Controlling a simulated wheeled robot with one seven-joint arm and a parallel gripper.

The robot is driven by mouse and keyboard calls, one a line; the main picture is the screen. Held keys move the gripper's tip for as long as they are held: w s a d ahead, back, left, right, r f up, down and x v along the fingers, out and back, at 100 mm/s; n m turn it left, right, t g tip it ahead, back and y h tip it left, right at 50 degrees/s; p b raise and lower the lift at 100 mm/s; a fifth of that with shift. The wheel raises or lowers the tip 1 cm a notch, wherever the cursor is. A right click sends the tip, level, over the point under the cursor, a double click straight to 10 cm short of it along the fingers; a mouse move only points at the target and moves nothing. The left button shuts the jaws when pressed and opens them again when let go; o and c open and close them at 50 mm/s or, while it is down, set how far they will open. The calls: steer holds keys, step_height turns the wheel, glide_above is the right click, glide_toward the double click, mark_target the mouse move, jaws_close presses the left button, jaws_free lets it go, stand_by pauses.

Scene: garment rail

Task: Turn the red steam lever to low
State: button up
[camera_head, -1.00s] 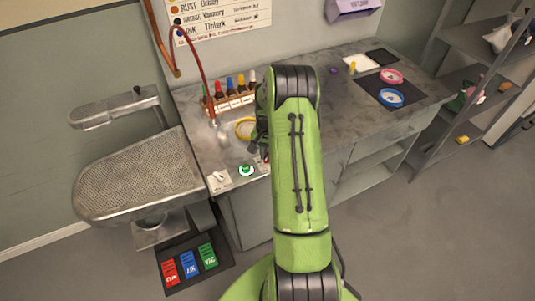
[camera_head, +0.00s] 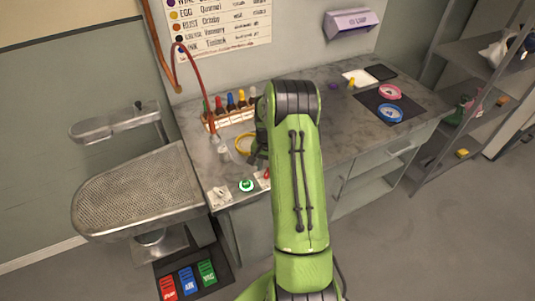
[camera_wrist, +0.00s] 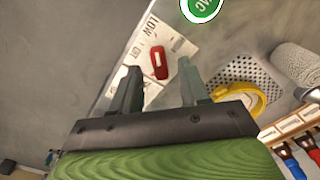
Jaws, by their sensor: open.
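The red steam lever (camera_wrist: 159,62) sits on a pale label plate (camera_wrist: 133,52) in the wrist view. The word LOW is at the plate's upper end; the smaller marks are hard to read. The lever's handle runs nearly up and down in the picture, not clearly pointing at LOW. My gripper (camera_wrist: 160,82) is open, with its two fingers on either side of the space just below the lever; I see no contact. In the head view only a sliver of the red lever (camera_head: 262,177) shows beside my arm, which hides most of the gripper.
A round green VAC button (camera_head: 246,185) lies beside the lever at the counter's front edge. A yellow ring (camera_wrist: 240,98) lies on a perforated plate. A rack of coloured bottles (camera_head: 230,115) stands farther back.

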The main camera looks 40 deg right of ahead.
mark_target(267, 172)
step_height(267, 172, up, 14)
steer(key=p, duration=0.1)
steer(key=shift+r, duration=0.15)
stand_by(0.3)
steer(key=s+a+r+n+t+h, duration=0.1)
steer(key=s+a+r+n, duration=0.25)
steer(key=a+r, duration=0.45)
steer(key=s+a+r+n+t, duration=0.2)
steer(key=s+a+r+n, duration=0.15)
steer(key=a+r, duration=0.4)
steer(key=s+a+f+n+t, duration=0.1)
steer(key=s+a+n, duration=0.1)
steer(key=s+a, duration=0.3)
steer(key=s+a+f+n+t+y, duration=0.1)
steer(key=s+a+n, duration=0.2)
steer(key=s+a, duration=0.3)
steer(key=s, duration=0.2)
steer(key=shift+s+f+t, duration=0.15)
steer(key=shift+s+t, duration=0.15)
